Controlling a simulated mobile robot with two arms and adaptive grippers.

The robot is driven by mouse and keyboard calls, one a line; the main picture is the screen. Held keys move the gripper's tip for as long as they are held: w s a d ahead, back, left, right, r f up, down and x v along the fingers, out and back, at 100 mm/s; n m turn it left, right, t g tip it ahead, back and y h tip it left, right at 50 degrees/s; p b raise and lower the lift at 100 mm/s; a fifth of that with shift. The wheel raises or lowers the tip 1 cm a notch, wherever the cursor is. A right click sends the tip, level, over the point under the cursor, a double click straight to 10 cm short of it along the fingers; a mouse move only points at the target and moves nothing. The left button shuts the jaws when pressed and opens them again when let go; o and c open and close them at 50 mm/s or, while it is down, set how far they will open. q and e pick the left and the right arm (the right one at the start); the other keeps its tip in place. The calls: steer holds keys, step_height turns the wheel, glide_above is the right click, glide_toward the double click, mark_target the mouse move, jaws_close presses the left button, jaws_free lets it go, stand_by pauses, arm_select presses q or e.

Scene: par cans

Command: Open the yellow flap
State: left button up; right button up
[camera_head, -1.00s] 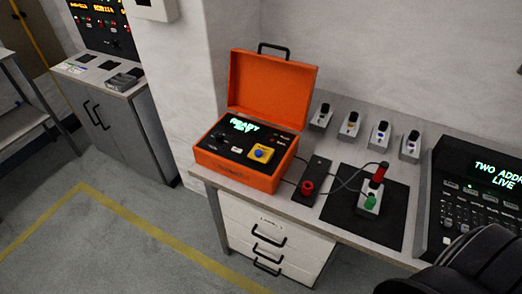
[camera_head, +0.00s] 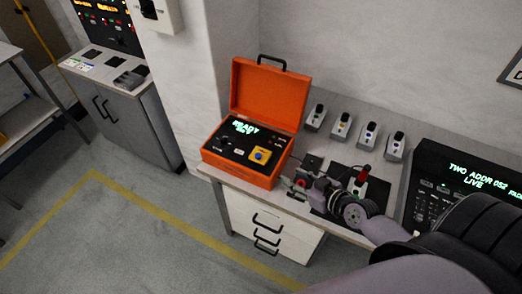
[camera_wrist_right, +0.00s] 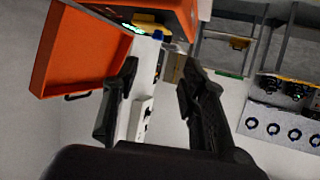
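The orange case (camera_head: 240,165) stands on the bench with its lid (camera_head: 268,92) raised. The yellow flap (camera_head: 260,153) is a small yellow square with a blue spot at the right of the black panel; I cannot tell how its lid sits. My right gripper (camera_head: 293,186) is just right of the case, apart from the flap. In the right wrist view the gripper's two black fingers (camera_wrist_right: 160,82) are spread with nothing held. There the yellow part (camera_wrist_right: 150,27) and blue spot (camera_wrist_right: 158,35) show beyond the fingertips, at the top. My left gripper is not in view.
Several small grey switch boxes (camera_head: 341,125) line the back of the bench. A red-handled device (camera_head: 362,176) on a black mat is partly hidden by my right arm. A black console (camera_head: 455,190) stands at the right. The air above the panel is clear.

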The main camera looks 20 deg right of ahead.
steer(key=r, duration=0.1)
steer(key=p, duration=0.1)
glide_toward(258, 154)
steer(key=b+x, duration=0.1)
steer(key=x, duration=0.7)
steer(key=shift+w+a+f, duration=0.1)
steer(key=shift+w+f, duration=0.05)
steer(key=shift+f, duration=0.05)
steer(key=shift+t, duration=0.3)
steer(key=shift+c, duration=0.5)
steer(key=shift+r, duration=0.1)
jaws_close()
